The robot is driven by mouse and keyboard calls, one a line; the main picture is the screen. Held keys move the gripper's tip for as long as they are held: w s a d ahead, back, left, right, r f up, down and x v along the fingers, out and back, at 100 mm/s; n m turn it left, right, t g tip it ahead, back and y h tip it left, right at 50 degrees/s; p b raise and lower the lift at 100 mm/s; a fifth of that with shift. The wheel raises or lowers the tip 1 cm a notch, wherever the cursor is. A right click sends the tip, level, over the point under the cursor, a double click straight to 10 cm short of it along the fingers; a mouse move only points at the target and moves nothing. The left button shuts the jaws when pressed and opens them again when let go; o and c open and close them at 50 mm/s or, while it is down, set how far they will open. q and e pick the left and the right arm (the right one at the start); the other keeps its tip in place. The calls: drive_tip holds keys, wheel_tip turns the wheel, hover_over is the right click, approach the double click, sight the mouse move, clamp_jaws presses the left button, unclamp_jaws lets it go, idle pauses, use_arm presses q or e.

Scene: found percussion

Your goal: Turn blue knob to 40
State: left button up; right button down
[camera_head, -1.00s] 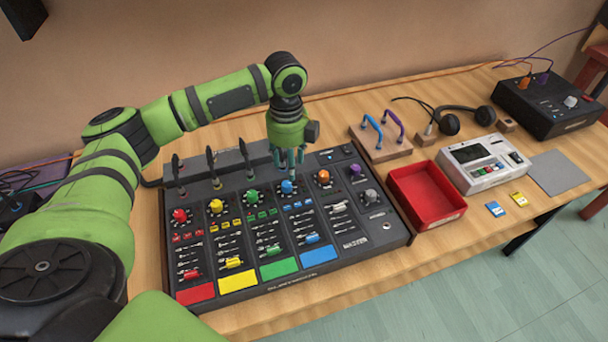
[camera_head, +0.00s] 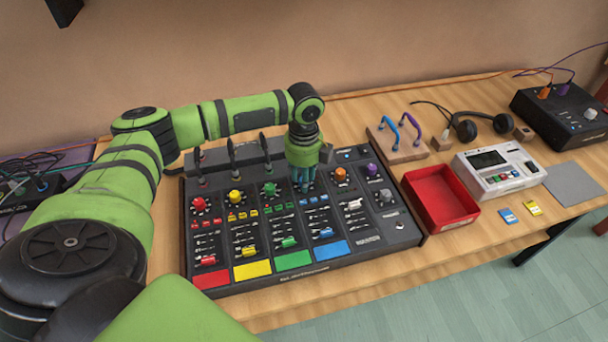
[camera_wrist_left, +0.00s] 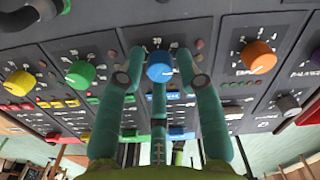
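The blue knob (camera_wrist_left: 160,66) is on the black mixer panel (camera_head: 372,243), in the column with the blue pad (camera_head: 331,250). My left gripper (camera_head: 304,186) points down over this knob and hides it in the head view. In the left wrist view its teal fingers (camera_wrist_left: 160,58) stand around the knob, one on each side and one on the near side. Small gaps seem to show between the side fingers and the knob, so the gripper looks open. My right gripper is not in view.
A green knob (camera_wrist_left: 81,74) and an orange knob (camera_wrist_left: 258,57) flank the blue one. A red tray (camera_head: 441,198) and a white device (camera_head: 499,168) are to the right.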

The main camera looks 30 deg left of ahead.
use_arm(q)
clamp_jaws()
drive_tip(key=shift+r+n+p, duration=0.25)
drive_tip(key=shift+n+p, duration=0.25)
drive_tip(key=shift+p, duration=0.4)
drive_tip(key=n+p, duration=0.3)
drive_tip(key=p, duration=0.2)
drive_tip(key=shift+n, duration=0.4)
drive_tip(key=shift+n+p, duration=1)
drive_tip(key=shift+n, duration=0.2)
drive_tip(key=shift+f+n+p, duration=0.15)
drive_tip(key=shift+n+p, duration=0.6)
drive_tip(key=shift+n, duration=0.25)
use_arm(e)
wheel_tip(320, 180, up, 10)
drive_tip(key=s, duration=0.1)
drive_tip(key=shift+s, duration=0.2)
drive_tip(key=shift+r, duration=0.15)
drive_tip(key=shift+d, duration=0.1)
